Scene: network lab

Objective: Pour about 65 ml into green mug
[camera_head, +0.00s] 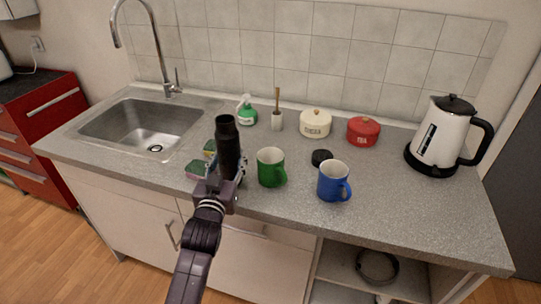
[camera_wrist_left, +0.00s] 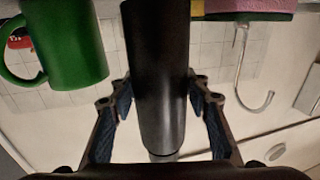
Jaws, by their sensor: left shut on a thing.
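My left gripper (camera_head: 226,180) is shut on a black bottle (camera_head: 228,142), which stands roughly upright in its fingers with its narrower, dark top upward. In the left wrist view the bottle (camera_wrist_left: 157,70) sits between the two fingers. The green mug (camera_head: 270,170) stands upright on the counter just right of the bottle, its handle to the right. It also shows in the left wrist view (camera_wrist_left: 70,45), upside down. The inside of the bottle is too dark to tell its contents. My right gripper is not in view.
A blue mug (camera_head: 333,182) and a black lid (camera_head: 321,157) are right of the green mug. Sponges (camera_head: 197,170) lie left of the bottle. The sink (camera_head: 146,128) is left.

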